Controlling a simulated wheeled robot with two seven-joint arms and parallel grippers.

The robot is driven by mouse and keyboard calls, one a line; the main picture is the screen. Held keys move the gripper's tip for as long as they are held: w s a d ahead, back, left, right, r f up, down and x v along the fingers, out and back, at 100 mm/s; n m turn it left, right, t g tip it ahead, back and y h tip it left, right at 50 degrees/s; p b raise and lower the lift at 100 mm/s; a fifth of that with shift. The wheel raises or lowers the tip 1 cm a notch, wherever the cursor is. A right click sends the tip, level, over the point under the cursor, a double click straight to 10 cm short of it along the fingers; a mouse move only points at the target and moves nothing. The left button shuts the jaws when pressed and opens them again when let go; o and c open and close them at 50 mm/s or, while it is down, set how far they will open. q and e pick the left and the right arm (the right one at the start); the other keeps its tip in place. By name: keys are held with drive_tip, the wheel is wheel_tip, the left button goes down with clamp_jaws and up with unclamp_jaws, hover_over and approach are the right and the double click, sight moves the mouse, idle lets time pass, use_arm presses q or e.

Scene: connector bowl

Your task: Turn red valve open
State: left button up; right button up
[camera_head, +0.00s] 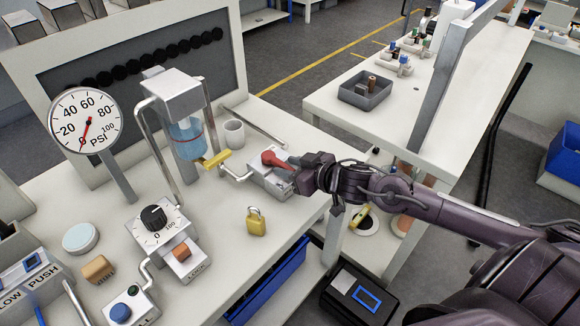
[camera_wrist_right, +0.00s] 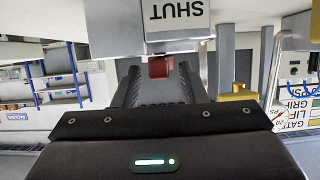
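The red valve handle (camera_head: 276,160) sits on a pale box at the end of a pipe on the bench in the head view. My right gripper (camera_head: 297,170) reaches it from the right, at the handle's near end. In the right wrist view the red handle (camera_wrist_right: 160,67) shows between the two dark fingertips (camera_wrist_right: 160,78). The fingers stand apart, with a small gap seen on each side of the red part. The box's label reads SHUT (camera_wrist_right: 175,12), upside down. The handle's far end is partly hidden. My left gripper is not in view.
A yellow lever (camera_head: 215,159) and a glass vessel (camera_head: 186,138) stand left of the valve. A white cup (camera_head: 234,133) is behind it, and a yellow padlock (camera_head: 256,222) lies in front. A pressure gauge (camera_head: 86,121) and dial box (camera_head: 160,225) stand further left.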

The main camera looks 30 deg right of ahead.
clamp_jaws()
idle(0.3)
